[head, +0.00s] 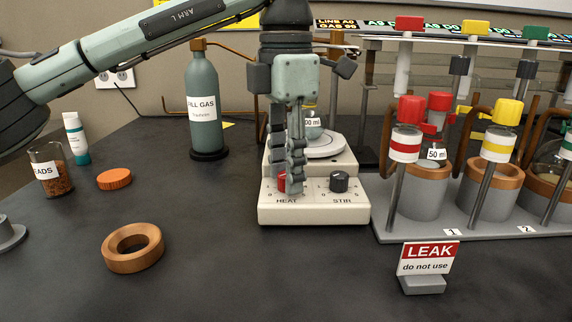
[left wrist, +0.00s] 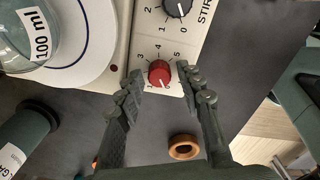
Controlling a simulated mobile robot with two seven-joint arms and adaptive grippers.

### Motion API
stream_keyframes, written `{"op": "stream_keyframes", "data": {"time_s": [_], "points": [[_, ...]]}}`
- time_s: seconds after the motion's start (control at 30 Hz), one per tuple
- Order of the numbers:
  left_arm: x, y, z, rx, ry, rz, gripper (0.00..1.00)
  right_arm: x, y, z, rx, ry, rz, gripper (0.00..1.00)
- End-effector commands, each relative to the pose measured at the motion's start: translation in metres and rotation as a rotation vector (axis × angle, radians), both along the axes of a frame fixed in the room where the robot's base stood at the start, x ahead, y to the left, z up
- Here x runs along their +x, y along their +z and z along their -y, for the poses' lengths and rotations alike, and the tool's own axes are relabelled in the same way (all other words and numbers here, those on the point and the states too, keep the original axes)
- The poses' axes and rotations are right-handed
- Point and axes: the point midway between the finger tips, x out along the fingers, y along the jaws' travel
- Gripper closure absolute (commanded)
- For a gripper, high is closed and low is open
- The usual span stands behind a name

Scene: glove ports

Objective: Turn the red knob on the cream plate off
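The cream plate (head: 310,214) is a hotplate with a red knob (head: 282,182) above HEAT and a black knob (head: 339,181) above STIR. My left gripper (head: 290,187) hangs in front of the plate at the HEAT side, and its fingers partly hide the red knob. In the left wrist view the red knob (left wrist: 159,73) lies between the spread fingertips (left wrist: 164,79), with a visible gap to the right finger. The left finger is closer to it; contact cannot be told. A pale mark shows on the knob; its exact setting is too small to read. My right gripper is not in view.
A flask sits on the plate's round top (head: 322,145). A gas bottle (head: 204,105) stands behind left. A rack (head: 460,222) with red- and yellow-capped vessels is close on the right, with a LEAK sign (head: 427,258) in front. A brown ring (head: 133,262) lies front left.

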Motion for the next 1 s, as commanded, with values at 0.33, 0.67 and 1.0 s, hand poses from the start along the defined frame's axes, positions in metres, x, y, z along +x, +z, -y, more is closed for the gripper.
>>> {"op": "stream_keyframes", "data": {"time_s": [0.33, 0.67, 1.0], "points": [[0.0, 0.002, 0.0, -0.001, -0.001, 0.002, 0.56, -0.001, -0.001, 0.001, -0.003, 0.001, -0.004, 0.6], [0.001, 0.057, 0.001, -0.002, 0.001, 0.004, 0.56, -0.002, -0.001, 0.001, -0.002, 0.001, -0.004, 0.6], [0.0, 0.113, 0.0, 0.001, 0.0, 0.002, 0.56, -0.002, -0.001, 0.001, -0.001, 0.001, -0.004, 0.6]]}}
